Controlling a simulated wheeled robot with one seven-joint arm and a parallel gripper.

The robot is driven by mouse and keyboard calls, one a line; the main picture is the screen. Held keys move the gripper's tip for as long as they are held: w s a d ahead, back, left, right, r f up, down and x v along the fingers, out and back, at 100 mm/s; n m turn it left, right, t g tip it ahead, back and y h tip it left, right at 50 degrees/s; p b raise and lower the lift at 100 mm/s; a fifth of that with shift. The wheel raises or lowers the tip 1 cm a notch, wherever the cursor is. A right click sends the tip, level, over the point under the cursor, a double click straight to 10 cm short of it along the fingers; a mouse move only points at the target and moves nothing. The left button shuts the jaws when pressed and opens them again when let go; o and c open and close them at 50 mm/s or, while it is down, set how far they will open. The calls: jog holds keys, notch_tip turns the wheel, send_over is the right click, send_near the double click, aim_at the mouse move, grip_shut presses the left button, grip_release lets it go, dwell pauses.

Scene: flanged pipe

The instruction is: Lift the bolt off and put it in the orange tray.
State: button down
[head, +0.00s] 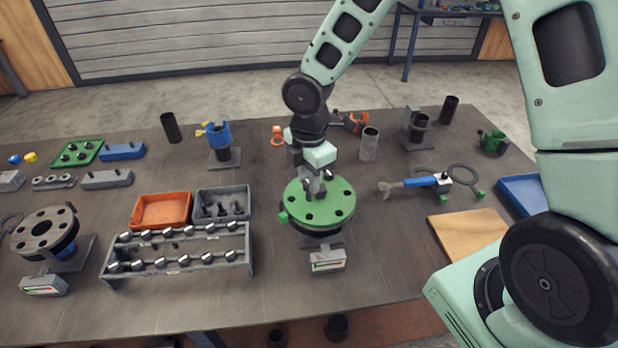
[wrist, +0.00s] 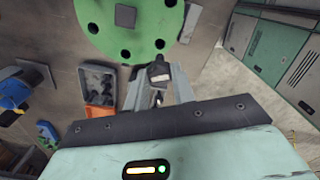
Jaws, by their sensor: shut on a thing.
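The green round flange (head: 320,212) sits on its stand in the middle of the table, with several dark holes around its face. My gripper (head: 318,190) is just over the flange in the head view. In the wrist view my gripper (wrist: 158,88) is shut on a dark bolt (wrist: 158,73), whose head shows between the fingertips near the flange rim. Whether the bolt is clear of its hole cannot be told. The orange tray (head: 135,223) is left of the flange and looks empty; the wrist view shows only a part of it (wrist: 95,114).
A grey bin (head: 248,202) with dark parts stands between the orange tray and the flange. A rack of several bolts (head: 180,258) lies in front of the tray. A gauge block (head: 327,262) is before the flange. A blue-handled wrench (head: 420,182) lies right.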

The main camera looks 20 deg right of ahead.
jog(key=shift+r+p, duration=2.35)
jog(key=shift+r, duration=0.15)
